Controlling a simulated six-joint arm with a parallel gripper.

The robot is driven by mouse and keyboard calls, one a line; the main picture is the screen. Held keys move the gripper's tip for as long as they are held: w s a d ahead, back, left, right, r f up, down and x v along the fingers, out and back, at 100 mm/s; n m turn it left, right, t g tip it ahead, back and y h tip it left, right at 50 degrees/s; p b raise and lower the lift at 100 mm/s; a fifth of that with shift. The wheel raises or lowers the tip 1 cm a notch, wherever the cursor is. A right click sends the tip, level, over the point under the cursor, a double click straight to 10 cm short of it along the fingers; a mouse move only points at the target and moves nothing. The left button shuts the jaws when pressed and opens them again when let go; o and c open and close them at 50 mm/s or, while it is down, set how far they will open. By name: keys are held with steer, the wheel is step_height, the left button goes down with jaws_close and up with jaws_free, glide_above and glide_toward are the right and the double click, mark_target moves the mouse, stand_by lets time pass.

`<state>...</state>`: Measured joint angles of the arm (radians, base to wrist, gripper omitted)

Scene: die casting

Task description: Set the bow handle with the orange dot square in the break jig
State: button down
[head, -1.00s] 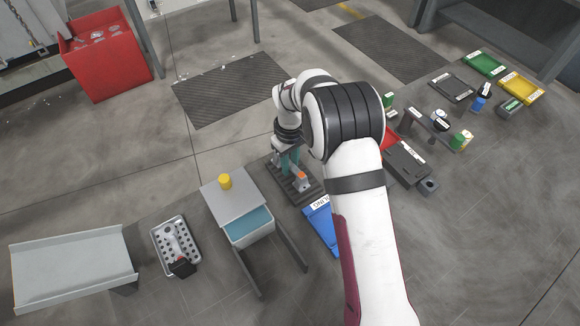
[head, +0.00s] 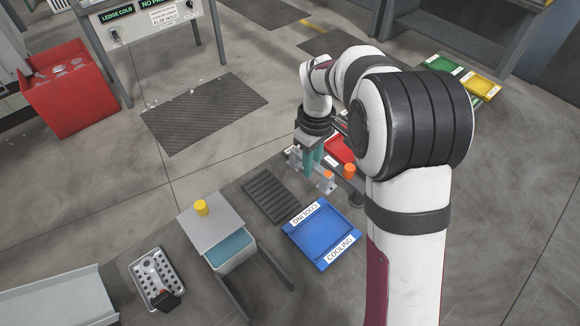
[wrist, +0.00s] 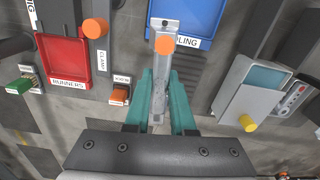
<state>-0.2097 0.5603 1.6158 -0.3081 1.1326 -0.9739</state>
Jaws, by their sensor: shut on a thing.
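My gripper (head: 312,165) is shut on a grey metal bow handle and holds it above the floor-level work area. The handle (wrist: 160,85) runs lengthwise between the teal fingers in the wrist view, with its orange dot at the far end. The handle (head: 327,186) also shows below the fingers in the head view. A dark fixture with a CLAMP label (wrist: 102,62) and an orange knob, which looks like the break jig, lies left of the handle in the wrist view. In the head view my arm hides most of it; its orange knob (head: 348,170) shows just right of the handle.
The blue COOLING tray (head: 322,238) lies in front of my gripper. A dark ribbed rack (head: 262,192) is bare to the left. A red RUNNERS tray (wrist: 63,62) lies beyond the fixture. A grey stand with a yellow knob (head: 201,208) is at left.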

steer(key=w+d, duration=0.8)
steer(key=shift+d+f, duration=0.15)
steer(key=shift+d, duration=0.15)
steer(key=w+d+f+m, duration=0.1)
steer(key=w+d, duration=0.3)
steer(key=d, duration=0.5)
steer(key=shift+w+d+f, duration=0.1)
steer(key=shift+f, duration=1.65)
steer(key=shift+w+d+f, duration=0.1)
steer(key=shift+f, duration=1.65)
steer(key=shift+f, duration=0.5)
steer(key=shift+c, duration=1.8)
jaws_free()
steer(key=shift+s, duration=0.1)
step_height(320, 180, up, 8)
